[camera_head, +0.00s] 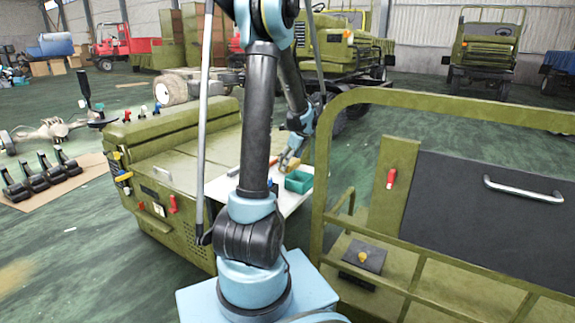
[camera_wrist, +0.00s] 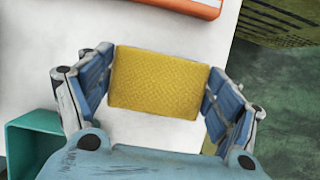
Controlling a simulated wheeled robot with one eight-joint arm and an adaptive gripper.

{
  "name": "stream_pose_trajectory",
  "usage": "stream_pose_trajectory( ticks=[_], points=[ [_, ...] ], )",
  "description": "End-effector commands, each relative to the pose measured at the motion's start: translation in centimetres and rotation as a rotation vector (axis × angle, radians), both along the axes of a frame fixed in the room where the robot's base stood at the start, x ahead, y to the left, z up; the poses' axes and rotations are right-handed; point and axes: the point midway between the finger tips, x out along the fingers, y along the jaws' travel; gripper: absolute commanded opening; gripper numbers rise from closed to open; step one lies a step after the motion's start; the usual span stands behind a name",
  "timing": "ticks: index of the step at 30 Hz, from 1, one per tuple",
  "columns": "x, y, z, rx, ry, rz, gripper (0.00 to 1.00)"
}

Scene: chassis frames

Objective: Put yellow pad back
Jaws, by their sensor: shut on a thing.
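The yellow pad (camera_wrist: 158,84) is a textured rectangular block between the two blue fingers of my gripper (camera_wrist: 156,88) in the wrist view. Both fingers close on its left and right sides. A white surface (camera_wrist: 35,65) lies beneath it; I cannot tell whether the pad touches it. In the head view my gripper (camera_head: 289,161) is small, above the white surface (camera_head: 295,203) beside the green chassis box. The pad is hard to make out there.
A teal open bin (camera_head: 299,181) stands by my gripper, at lower left in the wrist view (camera_wrist: 32,140). An orange item (camera_wrist: 195,6) lies beyond the pad. An olive chassis box (camera_head: 180,150) is at left, an olive railing (camera_head: 335,130) at right.

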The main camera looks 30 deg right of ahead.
Motion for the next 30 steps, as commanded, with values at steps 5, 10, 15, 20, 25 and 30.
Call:
stream_pose_trajectory(
  ticks=[5, 10, 15, 20, 25, 30],
  points=[
    [0.0, 0.0, -0.8, 0.0, 0.0, 0.0, 0.64],
    [0.0, 0.0, -0.8, 0.0, 0.0, 0.0, 0.87],
    [0.0, 0.0, -0.8, 0.0, 0.0, 0.0, 1.0],
    [0.0, 0.0, -0.8, 0.0, 0.0, 0.0, 1.0],
    [0.0, 0.0, -0.7, 0.0, 0.0, 0.001, 1.0],
    [-0.4, 0.0, 0.3, 0.0, 0.0, 0.001, 1.0]
  ],
)
